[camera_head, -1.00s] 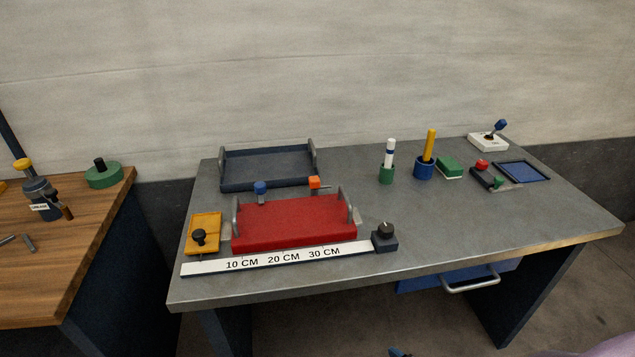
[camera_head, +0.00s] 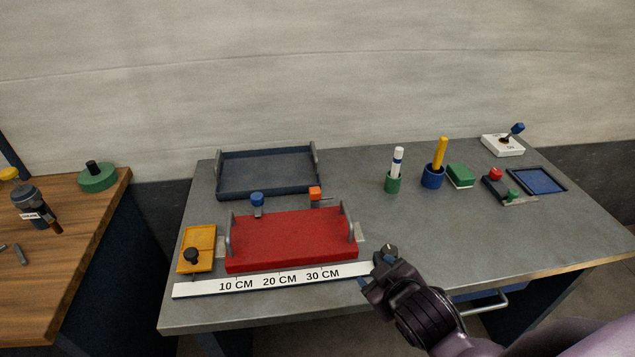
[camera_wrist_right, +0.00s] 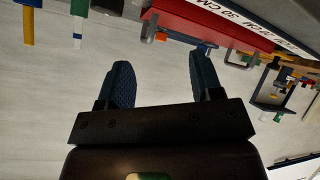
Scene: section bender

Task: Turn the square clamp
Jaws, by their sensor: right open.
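An orange square-headed clamp (camera_head: 315,193) stands at the back right edge of the red tray (camera_head: 290,242). A blue-headed clamp (camera_head: 257,199) stands at the tray's back left. I cannot be sure which the task means, but the orange head looks squarer. In the right wrist view, an orange piece (camera_wrist_right: 160,37) shows beside the red tray, apart from the fingers. My right gripper (camera_head: 389,252) is open and empty, at the right end of the ruler, in front of and to the right of the clamps. It largely hides a dark knob block there. My left gripper is out of view.
A white ruler strip (camera_head: 205,289) lies along the table front. A yellow plate with a black knob (camera_head: 192,256) is at left, a dark tray (camera_head: 222,188) behind. Green and blue holders (camera_head: 432,178) stand at right. The tabletop between is clear.

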